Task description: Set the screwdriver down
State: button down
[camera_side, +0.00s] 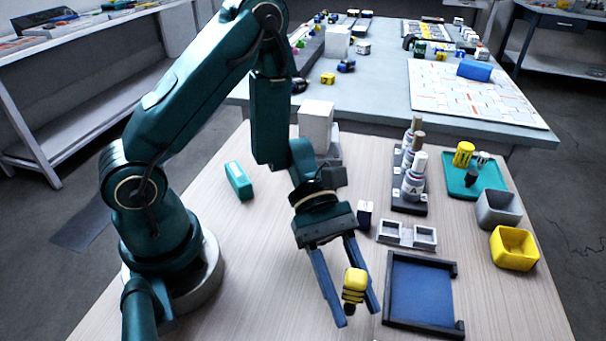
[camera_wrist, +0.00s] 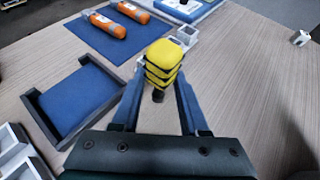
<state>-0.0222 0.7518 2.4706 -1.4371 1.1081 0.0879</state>
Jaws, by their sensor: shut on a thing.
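The screwdriver (camera_side: 355,284) shows as a stubby yellow handle with black bands and a dark lower end. My gripper (camera_side: 357,313) points down with its two blue fingers around it, near the front of the wooden table. In the wrist view the screwdriver (camera_wrist: 164,62) sits between the fingertips of my gripper (camera_wrist: 159,84), with the dark end below. The gripper is shut on it. The screwdriver's tip is mostly hidden, and I cannot tell whether it touches the table.
A blue tray with dark raised edges (camera_side: 420,290) lies just right of my gripper. Behind it are a white two-pocket holder (camera_side: 384,231), a bottle rack (camera_side: 408,205), a yellow bin (camera_side: 515,262) and a grey bin (camera_side: 497,213). Orange cylinders (camera_wrist: 105,25) lie on a blue mat (camera_wrist: 92,40).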

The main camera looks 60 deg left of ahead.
jog(key=shift+f, duration=1.35)
jog(key=shift+f, duration=0.15)
jog(key=shift+c, duration=2.1)
grip_release()
